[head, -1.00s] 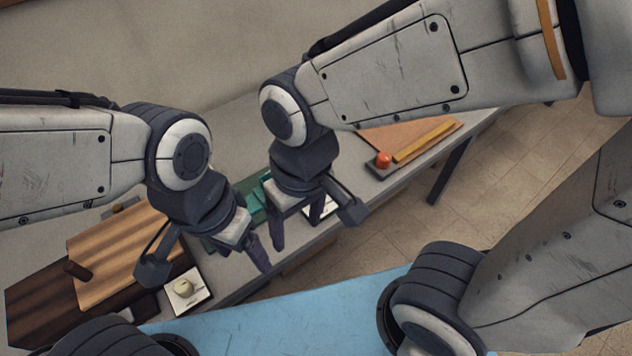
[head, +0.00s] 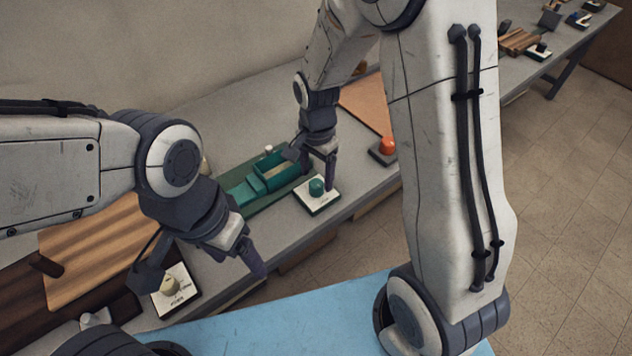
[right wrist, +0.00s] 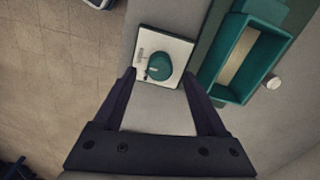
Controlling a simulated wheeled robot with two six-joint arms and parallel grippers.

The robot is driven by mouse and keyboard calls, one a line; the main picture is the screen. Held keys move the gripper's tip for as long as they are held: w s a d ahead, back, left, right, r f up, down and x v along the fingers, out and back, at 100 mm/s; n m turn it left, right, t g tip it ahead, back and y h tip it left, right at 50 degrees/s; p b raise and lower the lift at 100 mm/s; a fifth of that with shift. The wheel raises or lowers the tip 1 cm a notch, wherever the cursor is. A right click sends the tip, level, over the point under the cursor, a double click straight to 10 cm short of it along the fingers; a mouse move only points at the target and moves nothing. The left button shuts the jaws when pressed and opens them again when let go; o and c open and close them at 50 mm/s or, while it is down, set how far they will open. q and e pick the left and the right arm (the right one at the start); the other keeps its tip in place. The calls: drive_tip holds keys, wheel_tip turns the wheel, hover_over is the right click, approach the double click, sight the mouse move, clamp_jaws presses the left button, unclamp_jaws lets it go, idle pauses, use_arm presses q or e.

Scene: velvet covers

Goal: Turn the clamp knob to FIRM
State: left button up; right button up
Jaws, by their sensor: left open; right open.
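A round green knob (head: 316,187) sits on a white plate with small dark marks, too small to read. It also shows in the right wrist view (right wrist: 159,67). I cannot read which knob is the clamp knob. My right gripper (head: 318,172) is open and empty above the green knob. In the right wrist view, its fingertips (right wrist: 158,78) lie on either side of the knob, apart from it. A cream knob (head: 170,286) on a white plate is at the lower left.
A green open box (head: 277,172) stands beside the green knob's plate, with a small white knob (right wrist: 273,82) at its side. An orange knob (head: 387,145) is further right. Striped wooden boards (head: 95,250) lie at left. The grey bench has free room behind.

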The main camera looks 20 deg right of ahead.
sight(316, 183)
drive_tip(key=shift+f, duration=1.6)
drive_tip(key=shift+c, duration=0.3)
clamp_jaws()
